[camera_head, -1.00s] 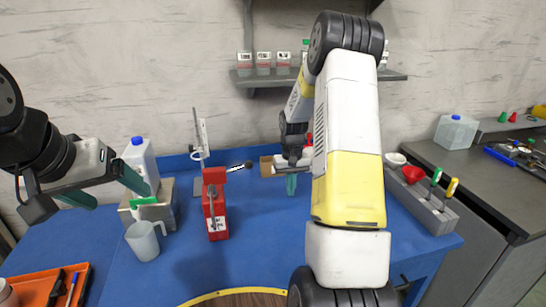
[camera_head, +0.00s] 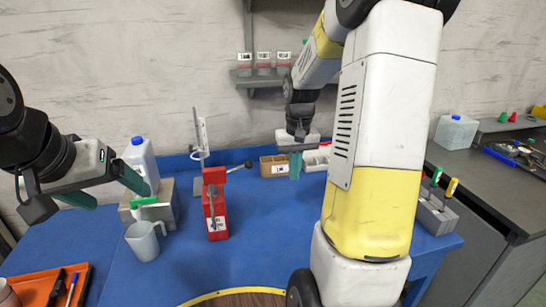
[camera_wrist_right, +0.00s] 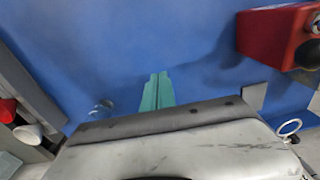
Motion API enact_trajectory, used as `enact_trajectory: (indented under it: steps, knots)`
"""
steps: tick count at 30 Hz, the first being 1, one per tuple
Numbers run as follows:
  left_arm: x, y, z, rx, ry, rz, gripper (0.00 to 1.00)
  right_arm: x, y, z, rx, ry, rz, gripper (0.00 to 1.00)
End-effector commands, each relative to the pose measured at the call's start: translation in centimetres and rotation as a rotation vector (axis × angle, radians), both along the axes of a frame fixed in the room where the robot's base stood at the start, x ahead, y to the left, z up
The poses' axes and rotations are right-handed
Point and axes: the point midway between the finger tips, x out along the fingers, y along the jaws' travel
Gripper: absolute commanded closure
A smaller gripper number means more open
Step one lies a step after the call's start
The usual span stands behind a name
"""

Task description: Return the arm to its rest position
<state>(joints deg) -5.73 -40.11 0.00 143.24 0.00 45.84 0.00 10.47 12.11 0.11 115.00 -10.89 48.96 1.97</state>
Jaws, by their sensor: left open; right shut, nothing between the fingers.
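My right arm (camera_head: 380,130), white and yellow, fills the right middle of the head view. Its gripper (camera_head: 295,168) points down above the back of the blue table, its teal fingers together and empty. In the right wrist view the same two fingers (camera_wrist_right: 157,92) lie side by side over blue surface. My left gripper (camera_head: 112,190) is at the left, its teal fingers spread apart with nothing held. It is near the white jug with a blue cap (camera_head: 141,160).
A red device with a lever (camera_head: 215,205) stands mid-table; its red body also shows in the wrist view (camera_wrist_right: 268,38). A clear pitcher (camera_head: 143,242), a cardboard box (camera_head: 270,166) and an orange tray (camera_head: 30,292) are around. A wall shelf (camera_head: 262,77) hangs behind. The grey counter is right.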

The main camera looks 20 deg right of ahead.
Motion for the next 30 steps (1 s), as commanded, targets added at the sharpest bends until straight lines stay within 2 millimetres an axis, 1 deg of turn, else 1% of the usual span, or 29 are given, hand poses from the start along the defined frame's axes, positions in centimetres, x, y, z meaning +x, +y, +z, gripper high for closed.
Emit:
enact_trajectory:
  steps: [1, 7, 12, 17, 19, 23, 24, 27, 30]
  knots:
    - [0.0, 0.0, 0.0, 0.000, 0.000, 0.000, 0.19, -0.4, 0.5, 1.0, 0.002, -0.020, 0.006, 1.00]
    - [0.0, 0.0, 0.0, 0.000, 0.000, 0.000, 0.19, -1.9, 2.1, 3.8, 0.011, -0.080, 0.021, 1.00]
    - [0.0, 0.0, 0.0, 0.000, 0.000, 0.000, 0.19, -3.0, 3.0, 5.2, 0.017, -0.113, 0.029, 1.00]
    - [0.0, 0.0, 0.0, 0.000, 0.000, 0.000, 0.19, -3.6, 3.6, 6.0, 0.022, -0.133, 0.035, 1.00]
    - [0.0, 0.0, 0.0, 0.000, 0.000, 0.000, 0.19, -4.3, 4.1, 6.9, 0.027, -0.156, 0.042, 1.00]
    - [0.0, 0.0, 0.0, 0.000, 0.000, 0.000, 0.19, -6.9, 6.0, 9.5, 0.044, -0.231, 0.063, 1.00]
    - [0.0, 0.0, 0.0, 0.000, 0.000, 0.000, 0.19, -8.0, 6.7, 10.4, 0.052, -0.262, 0.073, 1.00]
    - [0.0, 0.0, 0.0, 0.000, 0.000, 0.000, 0.19, -10.9, 8.4, 12.1, 0.075, -0.337, 0.096, 1.00]
    - [0.0, 0.0, 0.0, 0.000, 0.000, 0.000, 0.19, -13.6, 9.8, 13.1, 0.101, -0.404, 0.117, 1.00]
